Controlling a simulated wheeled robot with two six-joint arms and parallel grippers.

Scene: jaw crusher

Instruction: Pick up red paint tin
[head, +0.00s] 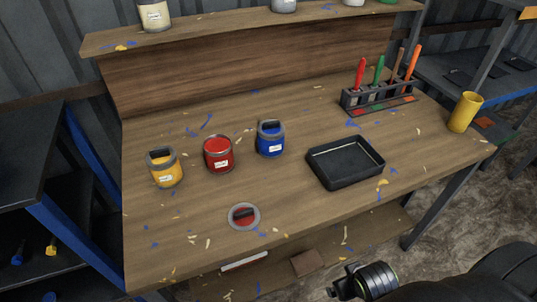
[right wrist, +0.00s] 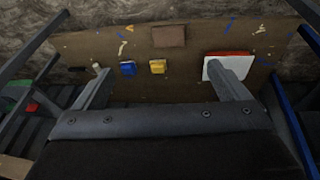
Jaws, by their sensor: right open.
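The red paint tin (head: 219,157) stands upright and open on the wooden workbench, between a yellow tin (head: 165,171) and a blue tin (head: 270,140). A round lid with a red centre (head: 244,216) lies in front of it. My right arm reaches in at the bottom right of the head view, well apart from the tin and beyond the bench's front edge. In the right wrist view my right gripper (right wrist: 163,85) is open with nothing between its fingers; the red tin is not in that view. My left gripper is not in view.
A black tray (head: 345,163), a brush rack (head: 379,101) and a yellow cup (head: 465,111) stand on the right of the bench. A raised back shelf (head: 230,27) holds more tins. The lower shelf (right wrist: 200,72) carries a brown block (right wrist: 168,36) and blue and yellow items.

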